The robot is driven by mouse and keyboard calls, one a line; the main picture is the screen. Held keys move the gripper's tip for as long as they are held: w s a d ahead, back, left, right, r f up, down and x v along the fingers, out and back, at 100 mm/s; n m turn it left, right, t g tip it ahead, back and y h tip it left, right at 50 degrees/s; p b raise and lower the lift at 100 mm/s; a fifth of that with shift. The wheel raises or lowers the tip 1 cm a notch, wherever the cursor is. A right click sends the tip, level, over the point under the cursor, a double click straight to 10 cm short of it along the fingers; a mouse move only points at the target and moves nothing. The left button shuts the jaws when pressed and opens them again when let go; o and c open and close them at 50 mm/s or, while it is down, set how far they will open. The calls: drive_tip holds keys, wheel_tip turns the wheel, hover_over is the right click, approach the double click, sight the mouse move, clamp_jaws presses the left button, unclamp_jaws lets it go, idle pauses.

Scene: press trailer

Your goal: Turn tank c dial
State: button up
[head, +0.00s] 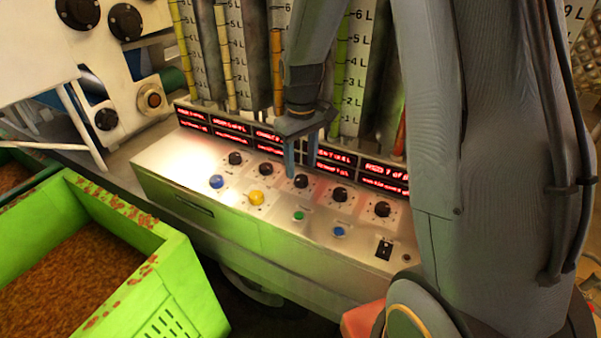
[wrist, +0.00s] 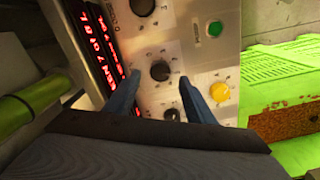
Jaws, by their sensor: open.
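A row of black dials runs along the back of the sloping metal control panel (head: 225,185). The middle dial (head: 300,181) is directly below my gripper (head: 301,172) in the head view. In the wrist view the same dial (wrist: 160,70) shows between the two blue fingertips of my gripper (wrist: 160,77), with a gap on each side. My gripper is open and empty. Whether the fingertips are level with the dial or above it is hard to tell. The dial labels are too small to read.
Neighbouring dials (head: 266,169) (head: 340,194) sit close on both sides. Red text displays (head: 210,130) stand behind the dials, below the level tubes. A green crate (head: 190,275) stands at the lower left.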

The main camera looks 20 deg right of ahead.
sight(301, 178)
drive_tip(key=shift+r+b, duration=0.35)
drive_tip(key=shift+r, duration=1.65)
drive_tip(key=shift+s, duration=0.1)
